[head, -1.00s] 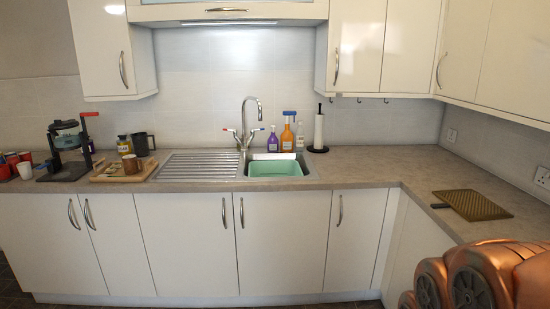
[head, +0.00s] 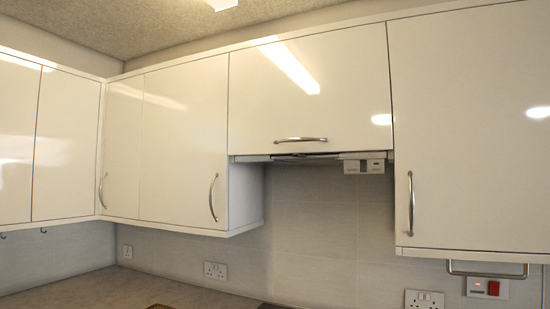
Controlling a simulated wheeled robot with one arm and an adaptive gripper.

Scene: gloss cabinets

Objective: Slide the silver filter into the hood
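The hood (head: 300,157) is a slim unit under the short middle wall cabinet (head: 310,95). A pale control box (head: 364,166) hangs at its right end. Its underside is seen almost edge-on, so I cannot tell what its filter slot holds. I cannot make out a silver filter in this view. My gripper is not in view, and whether it holds anything cannot be seen.
Gloss wall cabinets flank the hood, including one at right (head: 470,130) and one at left (head: 180,145). A rail (head: 487,275) hangs below the right cabinet. The worktop (head: 90,292) shows at lower left, with a brownish flat thing (head: 160,306) cut off at the bottom edge.

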